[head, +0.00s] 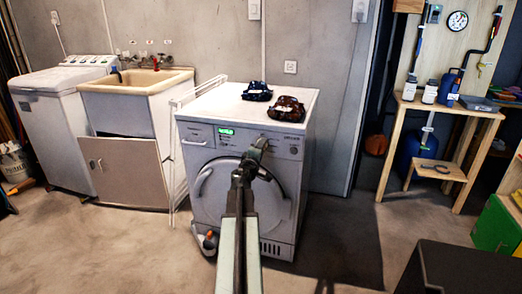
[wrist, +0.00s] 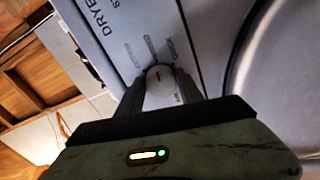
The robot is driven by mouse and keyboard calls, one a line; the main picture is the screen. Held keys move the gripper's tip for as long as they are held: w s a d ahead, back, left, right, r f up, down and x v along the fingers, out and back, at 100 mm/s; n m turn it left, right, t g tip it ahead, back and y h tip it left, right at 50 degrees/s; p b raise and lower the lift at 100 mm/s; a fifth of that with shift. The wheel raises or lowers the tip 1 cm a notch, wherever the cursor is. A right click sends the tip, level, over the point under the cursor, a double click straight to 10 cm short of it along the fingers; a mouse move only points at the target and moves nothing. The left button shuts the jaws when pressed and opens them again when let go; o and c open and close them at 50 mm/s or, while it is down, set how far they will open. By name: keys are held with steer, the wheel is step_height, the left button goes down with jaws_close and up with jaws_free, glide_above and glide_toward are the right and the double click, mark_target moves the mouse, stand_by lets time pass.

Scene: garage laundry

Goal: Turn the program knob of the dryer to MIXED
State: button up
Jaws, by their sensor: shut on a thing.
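The white dryer (head: 215,165) stands in the middle of the head view, with a lit green display on its front panel. My arm reaches to the panel, and my gripper (head: 258,146) is at its upper middle, hiding the program knob there. In the wrist view my gripper (wrist: 160,92) is shut on the pale round program knob (wrist: 159,73), one finger on each side. A small red mark shows on the knob's face. Several small labels with lines fan out around it on the panel (wrist: 120,22), too small to read. The dryer also shows "DRYER" lettering.
A wooden workbench (head: 450,108) is at right. The floor between is mostly clear.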

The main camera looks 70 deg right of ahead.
steer(key=o, duration=1.3)
steer(key=shift+w, duration=0.15)
steer(key=shift+o, duration=0.2)
steer(key=a, duration=0.7)
steer(key=shift+s+a, duration=0.3)
steer(key=shift+a, duration=0.1)
steer(key=shift+w, duration=0.1)
